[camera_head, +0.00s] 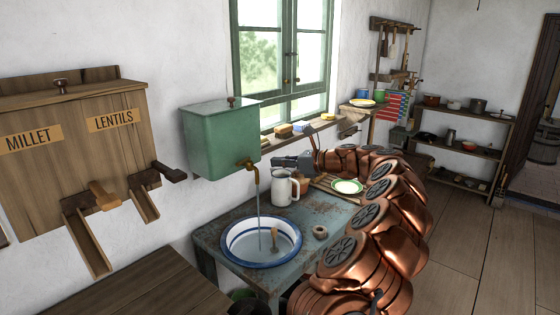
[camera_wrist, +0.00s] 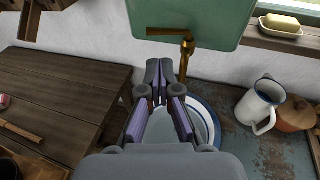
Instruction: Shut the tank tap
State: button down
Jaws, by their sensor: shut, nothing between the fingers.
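The green tank (camera_head: 220,140) hangs on the white wall left of the window. Its brass tap (camera_head: 251,168) sticks out low on the front, and a thin stream of water (camera_head: 259,212) runs down into the basin. In the wrist view the tap (camera_wrist: 187,48) has a brown handle bar (camera_wrist: 165,32) lying sideways to its left, against the green tank (camera_wrist: 210,15). My gripper (camera_wrist: 160,68) is shut and empty, its fingertips just below and left of the tap in that picture, apart from it as far as I can tell. In the head view my gripper (camera_head: 280,162) is right of the tap.
A white basin with a blue rim (camera_head: 229,244) stands on the worn metal table (camera_head: 212,234) below. A white jug (camera_head: 284,188) stands near my gripper, with a plate (camera_head: 347,187) farther right. Wooden millet and lentils bins (camera_head: 80,150) hang at left. A wooden bench (camera_wrist: 70,75) is lower left.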

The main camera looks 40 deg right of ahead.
aim_at(243, 162)
jog(key=p+x, duration=0.2)
jog(key=x, duration=0.8)
jog(key=shift+w+f, duration=0.15)
jog(key=shift+w, duration=0.1)
jog(key=shift+a, duration=0.15)
